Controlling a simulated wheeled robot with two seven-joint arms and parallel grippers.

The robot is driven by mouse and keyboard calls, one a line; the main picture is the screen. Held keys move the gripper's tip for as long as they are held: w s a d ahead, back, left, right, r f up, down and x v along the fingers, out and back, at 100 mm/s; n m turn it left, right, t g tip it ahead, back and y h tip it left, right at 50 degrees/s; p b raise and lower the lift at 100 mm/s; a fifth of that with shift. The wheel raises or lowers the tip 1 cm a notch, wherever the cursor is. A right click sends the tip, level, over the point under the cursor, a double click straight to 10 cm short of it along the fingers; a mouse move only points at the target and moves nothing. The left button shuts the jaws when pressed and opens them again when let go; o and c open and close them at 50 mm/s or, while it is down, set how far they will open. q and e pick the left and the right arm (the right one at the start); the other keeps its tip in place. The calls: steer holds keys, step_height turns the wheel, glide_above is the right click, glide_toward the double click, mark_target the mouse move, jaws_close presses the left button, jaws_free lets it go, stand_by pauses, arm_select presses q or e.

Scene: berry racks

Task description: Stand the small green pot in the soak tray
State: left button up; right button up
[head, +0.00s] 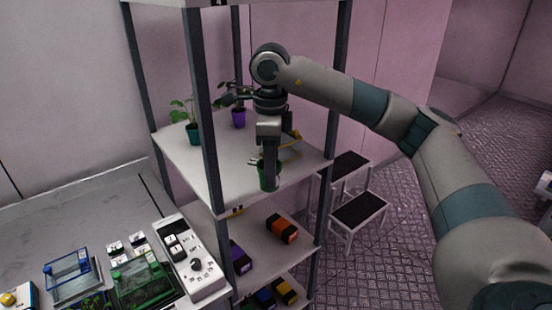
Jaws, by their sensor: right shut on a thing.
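The small green pot (264,183) is in the head view at the front right part of the rack's upper shelf. My right gripper (269,168) points down and is shut on it, covering part of the pot. I cannot tell whether the pot touches the shelf. A bit of pale leaf shows beside the gripper. I cannot tell for sure which thing is the soak tray; a green clear-walled tray (145,285) and a blue clear-walled one (70,273) lie on the bench at lower left. My left gripper is not in view.
A teal potted plant (193,133) and a purple potted plant (239,118) stand at the back of the upper shelf (225,160). A dark rack post (205,130) rises in front. A control box (190,257) lies on the bench. A step stool (358,208) stands right of the rack.

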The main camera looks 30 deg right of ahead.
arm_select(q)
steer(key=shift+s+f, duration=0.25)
arm_select(e)
steer(key=s+a+f+n, duration=0.6)
steer(key=f+n, duration=0.1)
steer(key=n, duration=0.5)
steer(key=s+a+f+n, duration=0.6)
steer(key=f+n, duration=0.1)
steer(key=n, duration=0.6)
steer(key=shift+a, duration=0.4)
steer(key=shift+s, duration=0.1)
